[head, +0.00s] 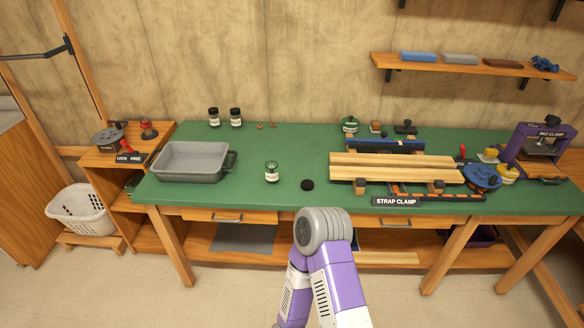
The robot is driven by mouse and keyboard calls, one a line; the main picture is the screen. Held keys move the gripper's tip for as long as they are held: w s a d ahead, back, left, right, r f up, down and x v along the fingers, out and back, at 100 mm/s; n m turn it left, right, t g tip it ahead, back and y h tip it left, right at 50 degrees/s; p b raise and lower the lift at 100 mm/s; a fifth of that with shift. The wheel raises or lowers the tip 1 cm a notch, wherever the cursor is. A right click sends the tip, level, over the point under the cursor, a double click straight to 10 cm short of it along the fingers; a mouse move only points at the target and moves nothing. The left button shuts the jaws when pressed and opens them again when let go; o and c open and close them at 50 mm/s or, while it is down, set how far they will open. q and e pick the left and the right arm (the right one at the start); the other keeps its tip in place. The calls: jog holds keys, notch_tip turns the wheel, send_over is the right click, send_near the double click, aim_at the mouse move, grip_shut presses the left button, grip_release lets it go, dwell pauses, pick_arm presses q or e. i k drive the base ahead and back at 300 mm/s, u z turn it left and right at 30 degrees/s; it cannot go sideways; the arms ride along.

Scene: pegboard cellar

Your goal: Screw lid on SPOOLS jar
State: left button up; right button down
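A small open-topped glass jar (272,172) with a pale label stands upright on the green bench top, left of centre. Its label is too small to read. A round black lid (307,185) lies flat on the bench, right of the jar and slightly nearer the front edge, apart from it. Two other jars with black lids, one on the left (214,117) and one on the right (236,118), stand at the back near the wall; their labels are unreadable too. Neither gripper shows; only a purple and grey part of my arm rises at the bottom centre, in front of the bench.
A grey tray (160,175) stands left of the jar. Wooden boards (395,168) in a strap clamp lie to the right. Blue and purple clamps crowd the far right. The green bench top (265,200) is clear around the jar and lid.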

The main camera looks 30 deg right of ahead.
aim_at(272, 173)
jog(key=z, duration=0.75)
jog(key=i, duration=1.05)
jog(key=z, duration=1.15)
